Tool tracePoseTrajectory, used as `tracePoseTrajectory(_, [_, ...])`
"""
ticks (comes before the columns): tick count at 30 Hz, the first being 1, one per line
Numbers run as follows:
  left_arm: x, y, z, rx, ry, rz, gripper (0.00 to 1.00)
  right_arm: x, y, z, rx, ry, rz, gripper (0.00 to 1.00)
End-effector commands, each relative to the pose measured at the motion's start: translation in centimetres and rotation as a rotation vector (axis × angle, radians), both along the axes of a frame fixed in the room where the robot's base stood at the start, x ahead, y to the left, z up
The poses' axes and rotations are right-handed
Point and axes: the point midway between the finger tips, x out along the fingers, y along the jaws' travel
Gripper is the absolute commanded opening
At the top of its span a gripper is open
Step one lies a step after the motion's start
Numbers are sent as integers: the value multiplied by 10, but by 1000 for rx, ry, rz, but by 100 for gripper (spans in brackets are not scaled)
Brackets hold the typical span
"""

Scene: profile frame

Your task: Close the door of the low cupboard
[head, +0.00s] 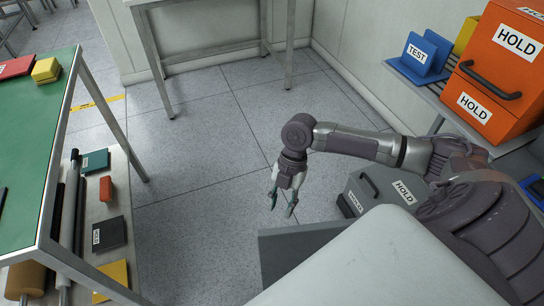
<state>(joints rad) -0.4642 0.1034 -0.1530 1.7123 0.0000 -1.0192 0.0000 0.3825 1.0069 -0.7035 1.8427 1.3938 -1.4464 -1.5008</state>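A grey low cupboard (366,182) with a HOLD label and a dark handle stands near the floor at the right, under the shelf, partly behind my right arm. A flat grey panel (285,257) stands upright at the bottom middle, mostly hidden by a pale surface of my own body; it may be an open door, but I cannot see its hinge. My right gripper (281,207) points down above the floor, left of the cupboard and just beyond the panel's top edge. Its fingers are apart with nothing between them. My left gripper is out of view.
An orange cabinet (479,62) with HOLD labels and blue TEST holders (420,55) stand on the shelf at the right. A green-topped table (35,130) with a loaded lower shelf stands at the left. The grey tiled floor (200,200) between is clear.

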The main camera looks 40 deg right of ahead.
Motion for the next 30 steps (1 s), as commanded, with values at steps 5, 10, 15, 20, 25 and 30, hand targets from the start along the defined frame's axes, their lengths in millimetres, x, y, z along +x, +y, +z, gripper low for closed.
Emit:
tracePoseTrajectory(5, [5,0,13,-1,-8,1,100,-2,4,-15,1,2,0,37])
tracePoseTrajectory(10, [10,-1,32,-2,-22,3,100,-8,15,-44,3,4,0,37])
tracePoseTrajectory(15, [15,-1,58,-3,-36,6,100,-15,28,-79,2,3,1,37])
tracePoseTrajectory(20, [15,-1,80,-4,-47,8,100,-20,38,-106,1,3,0,37])
tracePoseTrajectory(25, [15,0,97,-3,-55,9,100,-23,45,-124,0,1,0,37])
tracePoseTrajectory(30, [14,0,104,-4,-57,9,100,-24,47,-130,-1,-1,1,37])
